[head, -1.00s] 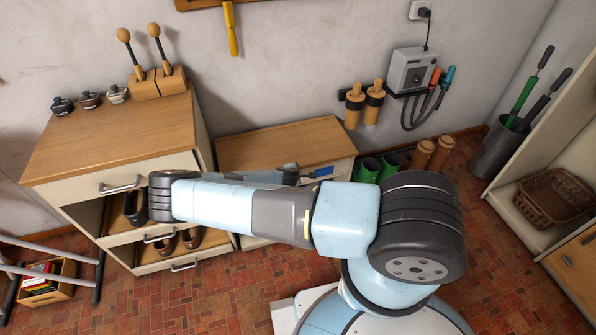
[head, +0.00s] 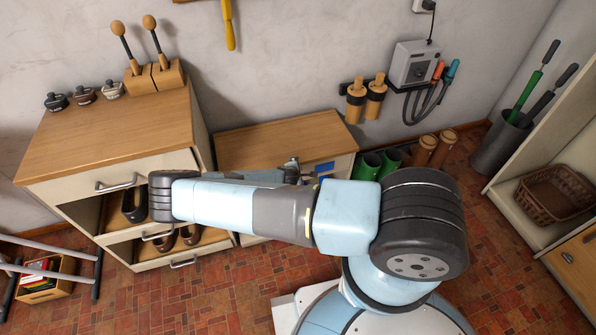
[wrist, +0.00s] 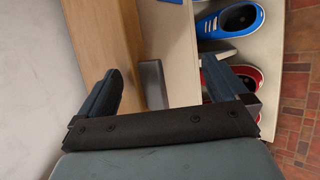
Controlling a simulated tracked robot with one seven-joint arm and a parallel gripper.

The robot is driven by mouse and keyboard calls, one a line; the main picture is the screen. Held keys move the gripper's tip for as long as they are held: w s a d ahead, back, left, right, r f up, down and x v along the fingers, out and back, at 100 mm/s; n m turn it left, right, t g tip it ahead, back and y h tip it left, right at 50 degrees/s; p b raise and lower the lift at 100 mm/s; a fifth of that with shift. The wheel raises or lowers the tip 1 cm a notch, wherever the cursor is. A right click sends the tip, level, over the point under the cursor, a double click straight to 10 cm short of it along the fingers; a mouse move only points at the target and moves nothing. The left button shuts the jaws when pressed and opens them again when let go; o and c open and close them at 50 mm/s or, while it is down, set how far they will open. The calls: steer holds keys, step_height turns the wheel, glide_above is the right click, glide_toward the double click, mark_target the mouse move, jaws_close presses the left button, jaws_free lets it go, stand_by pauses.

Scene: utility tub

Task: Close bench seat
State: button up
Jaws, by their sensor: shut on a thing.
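The low bench's wooden seat (head: 270,145) stands beside the taller cabinet in the head view. It looks roughly level; my arm hides much of its front. My gripper (head: 291,168) is at the seat's front edge. In the wrist view my gripper (wrist: 161,66) straddles the wooden seat edge (wrist: 100,35) and a pale panel (wrist: 172,35), with a grey handle-like piece (wrist: 152,85) between the fingers. It is shut on the bench seat, though the contact itself is unclear. A blue shoe (wrist: 238,20) and a red shoe (wrist: 240,80) lie on a shelf beside the panel.
The taller cabinet (head: 110,130) at left has shoes on its open lower shelves. Green boots (head: 368,165) and brown boots (head: 425,150) stand right of the bench. A basket (head: 556,193) sits on the right shelf.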

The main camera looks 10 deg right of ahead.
steer(key=s+a+r, duration=0.2)
steer(key=s, duration=0.1)
steer(key=shift+s+a+r, duration=0.2)
steer(key=shift+s+a, duration=0.05)
steer(key=shift+s, duration=0.05)
steer(key=c, duration=0.8)
steer(key=v, duration=0.6)
steer(key=d+v, duration=0.1)
steer(key=v, duration=0.1)
steer(key=shift+s+a+r, duration=0.15)
steer(key=shift+a+r, duration=0.05)
steer(key=shift+r, duration=0.45)
steer(key=shift+a, duration=0.1)
